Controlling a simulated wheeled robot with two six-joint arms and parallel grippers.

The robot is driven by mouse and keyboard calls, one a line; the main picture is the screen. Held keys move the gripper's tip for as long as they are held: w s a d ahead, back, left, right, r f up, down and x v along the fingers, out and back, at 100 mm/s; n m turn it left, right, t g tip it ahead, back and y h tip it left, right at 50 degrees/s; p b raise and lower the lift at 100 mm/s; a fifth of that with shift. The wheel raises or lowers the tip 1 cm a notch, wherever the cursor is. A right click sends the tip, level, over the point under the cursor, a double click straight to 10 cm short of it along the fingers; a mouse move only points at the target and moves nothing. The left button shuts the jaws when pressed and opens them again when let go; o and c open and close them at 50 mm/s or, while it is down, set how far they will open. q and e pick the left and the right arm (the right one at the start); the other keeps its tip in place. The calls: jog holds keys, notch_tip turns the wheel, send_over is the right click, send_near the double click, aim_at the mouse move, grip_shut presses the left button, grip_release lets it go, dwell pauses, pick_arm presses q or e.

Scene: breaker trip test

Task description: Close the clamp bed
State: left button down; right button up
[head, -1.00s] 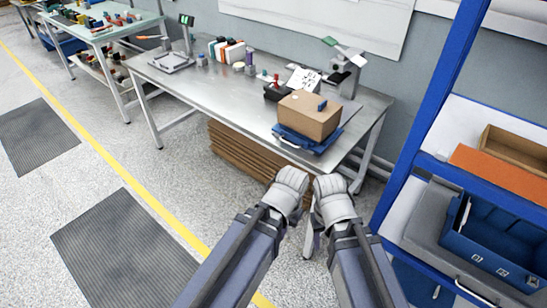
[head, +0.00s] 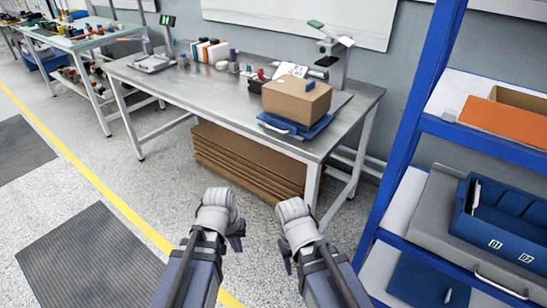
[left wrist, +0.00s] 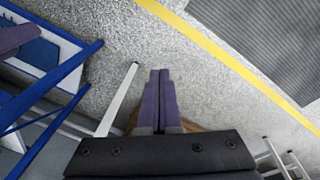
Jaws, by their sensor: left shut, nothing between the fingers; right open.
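No part in view can be told for certain as the clamp bed. A grey stand with a green-tipped arm (head: 329,45) is at the back right of the steel bench (head: 190,88), partly behind a cardboard box (head: 296,101). My left gripper (head: 236,243) is in front of the bench, apart from it, over the floor. In the left wrist view its two purple fingers (left wrist: 160,100) are together with nothing between them. My right gripper (head: 287,266) is to its right, also in front of the bench; it is open and its fingers are mostly hidden by its wrist.
The box rests on a blue tray (head: 318,128) at the bench's front right. Flattened cardboard (head: 235,160) is stacked under the bench. A blue-framed rack (head: 413,130) with a blue bin (head: 505,225) stands close on the right. Open floor lies left, with dark mats (head: 90,262).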

pick_arm(q)
jog(key=w+d+f+n+t+h+b, duration=0.3)
jog(key=w+f+n+h+b, duration=0.1)
jog(key=w+f+n+b, duration=0.15)
jog(key=w+d+r+n+t+h, duration=0.1)
jog(key=w+r+n+t+h, duration=0.1)
jog(key=w+r+n+t, duration=0.7)
jog(key=w+r+n+t+h, duration=0.3)
jog(key=w+r+n, duration=0.3)
jog(key=r+n, duration=0.75)
jog(key=shift+n, duration=0.7)
jog(key=x, duration=0.4)
jog(key=f+x, duration=0.1)
jog(key=x, duration=0.3)
jog(key=f+x, duration=0.1)
jog(key=x, duration=0.4)
jog(key=shift+d+f, duration=0.1)
jog(key=shift+d, duration=0.05)
jog(key=shift+w+d, duration=0.35)
jog(key=shift+w, duration=0.05)
pick_arm(e)
notch_tip(320, 180, down, 7)
jog(key=shift+f, duration=0.1)
